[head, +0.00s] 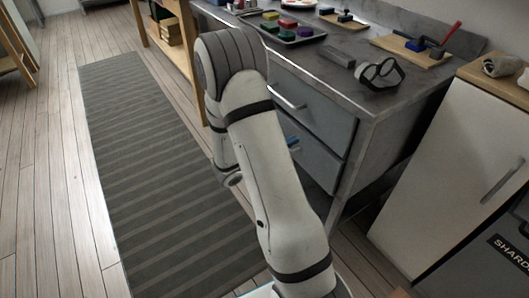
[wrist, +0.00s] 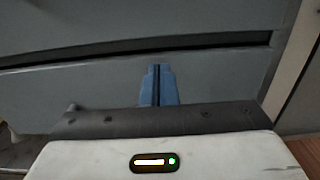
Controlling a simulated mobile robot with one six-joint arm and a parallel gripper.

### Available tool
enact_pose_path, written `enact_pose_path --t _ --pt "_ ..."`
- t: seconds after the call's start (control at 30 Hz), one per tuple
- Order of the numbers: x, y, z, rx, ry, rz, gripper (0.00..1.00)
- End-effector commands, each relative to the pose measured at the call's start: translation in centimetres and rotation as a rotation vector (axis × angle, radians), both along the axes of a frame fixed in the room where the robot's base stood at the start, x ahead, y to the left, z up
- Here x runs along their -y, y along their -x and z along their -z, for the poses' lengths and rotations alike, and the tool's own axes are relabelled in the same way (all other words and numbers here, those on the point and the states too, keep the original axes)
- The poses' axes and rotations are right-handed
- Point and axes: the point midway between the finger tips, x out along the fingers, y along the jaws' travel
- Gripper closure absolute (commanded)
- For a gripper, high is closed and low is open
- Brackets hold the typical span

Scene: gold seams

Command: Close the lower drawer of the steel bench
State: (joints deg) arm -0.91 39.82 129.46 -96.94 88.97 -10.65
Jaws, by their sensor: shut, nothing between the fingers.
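The steel bench (head: 408,92) stands right of centre in the head view, with two grey drawers on its front. The upper drawer (head: 322,117) has a bar handle (head: 289,97). The lower drawer (head: 321,160) is below it, partly hidden behind my arm; how far it stands out is hard to tell. My gripper (head: 292,143) shows as a small blue piece at the lower drawer's front. In the wrist view my gripper (wrist: 158,70) is shut and empty, its fingertips against or very near the lower drawer's grey front (wrist: 215,78). Contact cannot be told. The lower handle is hidden.
The bench top holds a tray (head: 301,38) of coloured blocks, goggles (head: 380,74) and a wooden board (head: 412,50). A white cabinet (head: 450,160) stands close on the right. A striped grey mat (head: 150,170) lies on the open floor at left.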

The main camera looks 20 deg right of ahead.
Motion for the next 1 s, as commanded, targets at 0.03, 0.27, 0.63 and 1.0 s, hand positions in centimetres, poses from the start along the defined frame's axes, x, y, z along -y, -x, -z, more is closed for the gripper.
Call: enact_pose_path --t 0.03,0.27,0.63,1.0 --pt "-1.4 0.0 -0.2 -0.003 0.000 -0.008 1.00" --pt "-6.8 0.7 -0.2 -0.004 0.000 -0.012 1.00" --pt "-10.5 1.4 0.1 -0.004 -0.001 -0.003 1.00" --pt "-9.5 3.6 -5.6 0.081 -0.098 0.126 1.00"
